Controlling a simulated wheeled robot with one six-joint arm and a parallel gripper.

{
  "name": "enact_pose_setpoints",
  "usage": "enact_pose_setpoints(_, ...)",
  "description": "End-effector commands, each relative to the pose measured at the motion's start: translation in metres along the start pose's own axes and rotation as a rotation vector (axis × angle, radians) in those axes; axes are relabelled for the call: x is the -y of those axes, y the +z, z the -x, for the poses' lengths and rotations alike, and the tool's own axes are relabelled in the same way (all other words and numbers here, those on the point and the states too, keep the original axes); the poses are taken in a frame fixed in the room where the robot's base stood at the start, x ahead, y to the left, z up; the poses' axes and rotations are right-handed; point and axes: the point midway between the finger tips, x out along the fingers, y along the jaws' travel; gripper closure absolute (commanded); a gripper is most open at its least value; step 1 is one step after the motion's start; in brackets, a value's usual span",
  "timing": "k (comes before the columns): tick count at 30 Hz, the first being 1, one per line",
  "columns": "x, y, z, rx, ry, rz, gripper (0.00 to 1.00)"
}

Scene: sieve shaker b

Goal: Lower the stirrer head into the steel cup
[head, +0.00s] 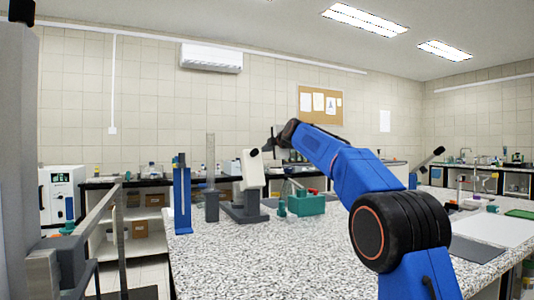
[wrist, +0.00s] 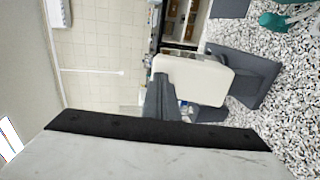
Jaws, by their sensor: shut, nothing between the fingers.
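The stirrer stands on the speckled bench, with a dark grey base (head: 244,212) and a cream head (head: 251,170) that is tilted up. The cream head also shows in the wrist view (wrist: 205,77), which is turned sideways. My gripper (head: 266,147) is shut and empty at the upper end of the head. In the wrist view its dark fingers (wrist: 163,102) are up against or just in front of the head's end; I cannot tell whether they touch. I cannot make out the steel cup for certain.
A blue upright stand (head: 182,198) and a grey column (head: 211,180) stand left of the stirrer. A teal box (head: 306,204) with a red-tipped part stands to its right. The front of the speckled bench (head: 260,260) is clear.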

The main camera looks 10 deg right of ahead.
Motion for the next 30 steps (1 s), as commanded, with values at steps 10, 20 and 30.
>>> enact_pose_setpoints(10, -0.007, 0.001, 0.053, 0.001, 0.001, 0.0, 1.0)
enact_pose_setpoints(20, -0.01, 0.001, 0.078, -0.001, 0.0, -0.008, 0.79)
enact_pose_setpoints(30, 0.011, -0.018, 0.089, -0.111, 0.042, -0.456, 0.57)
